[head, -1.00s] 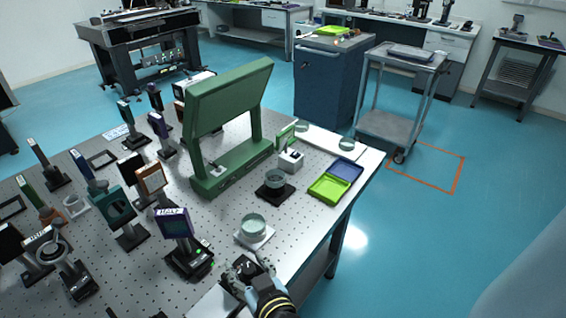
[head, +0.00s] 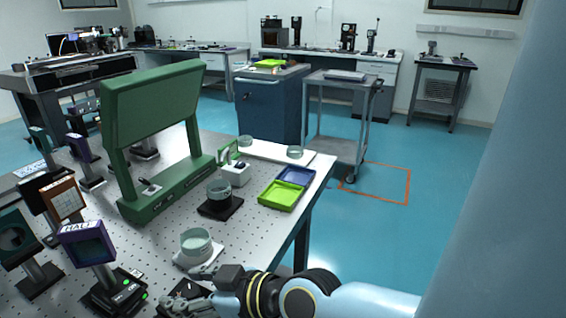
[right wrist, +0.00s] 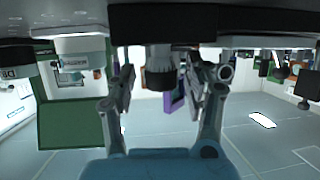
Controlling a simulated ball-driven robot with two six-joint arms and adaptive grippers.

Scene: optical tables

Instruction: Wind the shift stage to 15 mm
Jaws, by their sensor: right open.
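My right gripper (head: 190,288) reaches in from the lower right, low over the front edge of the perforated table, just in front of a glass dish on a white mount (head: 196,246). Its two fingers are apart. In the right wrist view the open gripper (right wrist: 158,92) has a dark ribbed knob (right wrist: 160,72) between its fingers; I cannot tell whether they touch it. A small dark block (head: 184,287) shows by the fingers in the head view; it may be part of the shift stage, but its scale is not readable. My left gripper is not in view.
A post labelled HALT (head: 88,245) stands left of my gripper, on a black base with green lights (head: 118,291). A green frame (head: 150,205), a dish on a black mount (head: 220,205) and green and blue trays (head: 282,198) stand farther back. Open floor lies right.

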